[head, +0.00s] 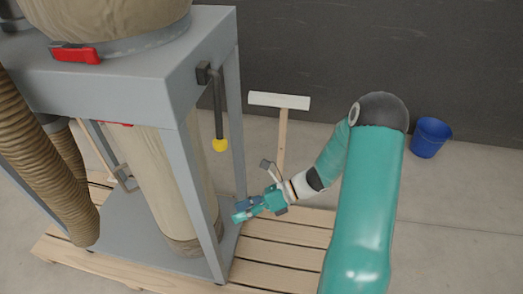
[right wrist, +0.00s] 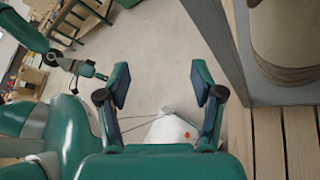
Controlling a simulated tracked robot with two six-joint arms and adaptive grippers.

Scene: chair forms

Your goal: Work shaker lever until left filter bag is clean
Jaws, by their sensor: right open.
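The shaker lever (head: 219,103) is a dark bar hanging down from a pivot on the grey frame's side, with a yellow knob (head: 220,145) at its lower end. A beige bag (head: 100,15) shows at the top, cut off by the picture edge; I cannot tell whether it is the left filter bag or how clean it is. My right gripper (head: 238,211) is below the knob, apart from it, beside the frame's post. Its fingers are open and empty in the right wrist view (right wrist: 160,88). My left gripper (right wrist: 92,70) shows small there; its jaws are unclear.
The grey frame (head: 172,68) stands on a wooden pallet (head: 285,245). A lower beige bag (head: 165,180) hangs inside it. A ribbed hose (head: 40,160) is at left. A blue bucket (head: 430,138) stands on open floor at right.

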